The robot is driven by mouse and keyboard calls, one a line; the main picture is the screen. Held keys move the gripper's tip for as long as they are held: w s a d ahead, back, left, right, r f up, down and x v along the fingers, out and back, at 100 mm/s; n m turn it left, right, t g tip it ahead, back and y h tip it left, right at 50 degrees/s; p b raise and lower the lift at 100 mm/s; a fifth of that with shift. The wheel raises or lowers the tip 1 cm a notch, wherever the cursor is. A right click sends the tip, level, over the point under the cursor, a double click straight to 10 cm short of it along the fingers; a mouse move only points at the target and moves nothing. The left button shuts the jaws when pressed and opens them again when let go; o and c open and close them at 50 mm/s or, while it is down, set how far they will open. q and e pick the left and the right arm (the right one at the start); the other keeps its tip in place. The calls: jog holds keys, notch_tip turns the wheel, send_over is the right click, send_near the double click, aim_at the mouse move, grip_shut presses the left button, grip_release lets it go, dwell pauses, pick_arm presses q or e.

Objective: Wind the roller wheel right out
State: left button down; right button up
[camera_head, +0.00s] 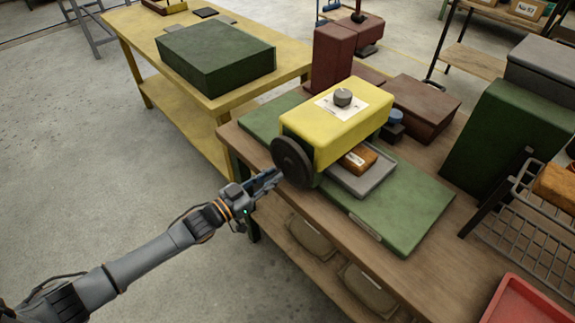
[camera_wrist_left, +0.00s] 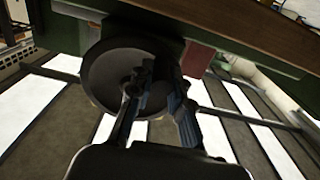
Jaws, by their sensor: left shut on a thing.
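The roller machine has a yellow housing (camera_head: 338,119) with a grey knob (camera_head: 342,97) on a white label on top. Its dark round roller wheel (camera_head: 291,162) is on the housing's left end, and it also shows in the left wrist view (camera_wrist_left: 110,72). My left gripper (camera_head: 276,177) reaches the wheel from the left. In the left wrist view its two fingers (camera_wrist_left: 158,85) are in front of the wheel's face, shut on a small dark part there, probably the wheel's handle, mostly hidden by the fingers. My right gripper is not in view.
The machine stands on a green mat (camera_head: 405,215) on a wooden bench. A grey tray (camera_head: 375,182) with an orange-brown block (camera_head: 357,158) sits under the housing. A wire basket (camera_head: 520,235) and a red tray (camera_head: 525,305) are at right. A yellow table (camera_head: 130,45) stands behind.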

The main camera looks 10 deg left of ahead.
aim_at(272, 144)
pick_arm(q)
jog(key=shift+w+a+r, duration=0.3)
jog(key=shift+w+a, duration=0.3)
jog(key=shift+a, duration=0.25)
notch_tip(272, 144, up, 8)
jog(key=w+a+p, duration=0.1)
jog(key=p, duration=0.5)
jog(key=shift+a+f, duration=0.15)
jog(key=shift+f, duration=0.1)
jog(key=c, duration=1.4)
grip_release()
jog(key=o, duration=1.1)
jog(key=shift+f, duration=0.2)
jog(key=shift+c, duration=0.2)
jog(key=shift+o, duration=1.1)
jog(key=shift+s+d, duration=0.15)
jog(key=shift+d, duration=0.1)
jog(key=shift+f, duration=0.1)
